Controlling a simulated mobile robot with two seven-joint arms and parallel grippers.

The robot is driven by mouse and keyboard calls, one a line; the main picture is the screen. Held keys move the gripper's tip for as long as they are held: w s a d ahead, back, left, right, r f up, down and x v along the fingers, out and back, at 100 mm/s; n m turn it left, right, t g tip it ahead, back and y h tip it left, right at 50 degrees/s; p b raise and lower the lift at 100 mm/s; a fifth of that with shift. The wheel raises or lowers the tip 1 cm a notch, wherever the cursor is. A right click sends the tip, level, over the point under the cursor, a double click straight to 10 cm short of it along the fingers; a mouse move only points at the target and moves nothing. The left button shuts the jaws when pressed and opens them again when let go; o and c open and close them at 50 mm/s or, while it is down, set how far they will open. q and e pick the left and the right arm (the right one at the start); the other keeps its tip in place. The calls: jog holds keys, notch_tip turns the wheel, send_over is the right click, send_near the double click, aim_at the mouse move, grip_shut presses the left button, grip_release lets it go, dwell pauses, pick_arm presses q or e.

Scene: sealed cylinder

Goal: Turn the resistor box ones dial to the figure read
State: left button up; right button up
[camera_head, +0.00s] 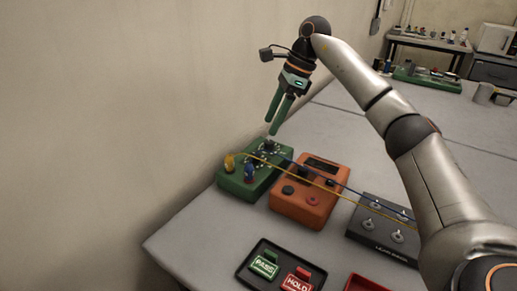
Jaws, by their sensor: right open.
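The green resistor box (240,182) sits near the table's left edge, by the wall. Its top has small dark dials (267,147) with pale markings, too small to read. A yellow plug (230,162) and a blue plug (250,172) stand at its front end. My right gripper (272,125) comes in from the right and points down over the far end of the green box, with its green fingers apart. Whether its tips touch a dial cannot be told. An orange meter (308,208) lies right of the box, its dark display unreadable. My left gripper is not in view.
Yellow and blue leads (332,186) run from the green box over the orange meter to a dark box with several silver posts (368,219). In front are a black tray (250,284) with a green PASS block (264,264) and a red HOLD block (297,280), and a red tray (362,284).

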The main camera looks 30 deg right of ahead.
aim_at(256, 154)
jog(key=x, duration=0.9)
jog(key=shift+w+a+f, duration=0.1)
jog(key=shift+w+f, duration=0.05)
jog(key=shift+f, duration=0.25)
grip_shut()
